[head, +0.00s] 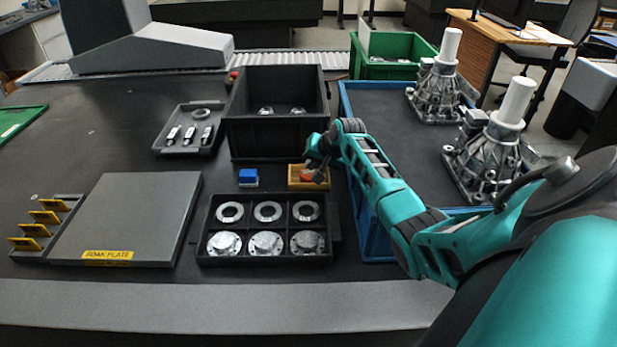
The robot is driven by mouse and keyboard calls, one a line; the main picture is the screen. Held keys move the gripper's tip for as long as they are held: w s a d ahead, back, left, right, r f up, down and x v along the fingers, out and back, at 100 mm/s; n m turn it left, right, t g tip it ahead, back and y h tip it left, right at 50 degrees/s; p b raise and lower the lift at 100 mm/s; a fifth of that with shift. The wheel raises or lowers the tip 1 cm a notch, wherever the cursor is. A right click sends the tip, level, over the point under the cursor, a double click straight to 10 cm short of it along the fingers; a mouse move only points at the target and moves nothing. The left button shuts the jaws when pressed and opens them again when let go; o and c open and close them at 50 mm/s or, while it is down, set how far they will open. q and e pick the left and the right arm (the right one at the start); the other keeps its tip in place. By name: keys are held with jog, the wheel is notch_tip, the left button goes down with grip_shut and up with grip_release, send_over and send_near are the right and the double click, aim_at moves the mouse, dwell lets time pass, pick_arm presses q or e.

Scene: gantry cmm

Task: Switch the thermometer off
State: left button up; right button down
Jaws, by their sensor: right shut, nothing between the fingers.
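My right gripper (316,173) is shut and empty. It points down over a small yellow unit (294,183) with an orange-red part on its top, just in front of the black bin. This unit may be the thermometer, but I cannot tell for certain. The gripper hides part of its top, and I cannot tell whether the fingertips touch it. No display or switch state can be read. My left gripper is not in view.
A small blue block (248,178) stands left of the yellow unit. A black tray (201,256) of metal rings and flanges lies in front. A black bin (278,140) stands behind, a blue-rimmed tray (352,200) with castings to the right, a grey soak plate (125,215) to the left.

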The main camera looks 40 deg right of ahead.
jog(key=shift+f, duration=0.15)
dwell(0.3)
jog(key=shift+f, duration=0.3)
jog(key=shift+f, duration=0.25)
dwell(0.3)
jog(key=shift+r+p, duration=0.75)
jog(key=shift+p, duration=0.05)
